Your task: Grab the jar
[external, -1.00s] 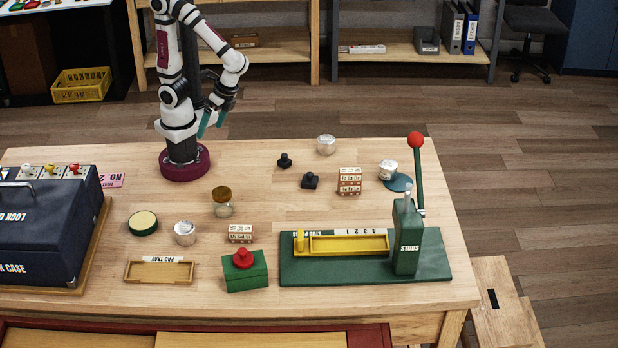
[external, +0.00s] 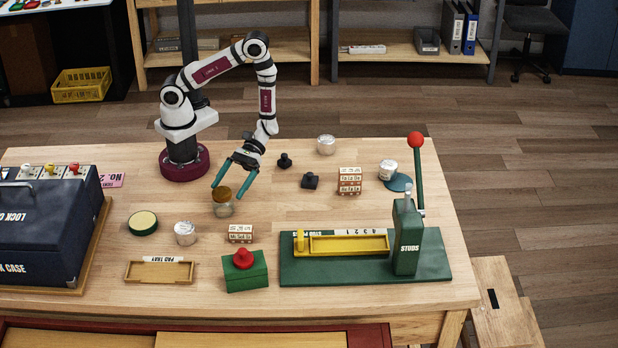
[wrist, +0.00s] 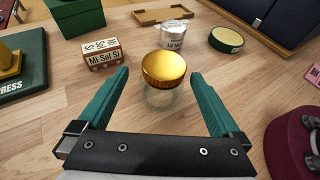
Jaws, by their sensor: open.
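The jar (external: 222,209) is clear glass with a gold-brown lid and stands upright on the wooden table. In the wrist view the jar (wrist: 164,72) sits between and a little beyond my fingertips, its lid facing me and its glass body partly hidden below the lid. My gripper (external: 232,191) is open, with teal fingers pointing down just behind and above the jar. In the wrist view my gripper (wrist: 158,78) shows its two fingers apart, one on each side of the jar, with nothing held.
A silver-lidded tin (external: 185,233) and a green round pad (external: 143,223) stand left of the jar. A lettered block (external: 240,234) lies in front of it. The table directly around the jar is clear.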

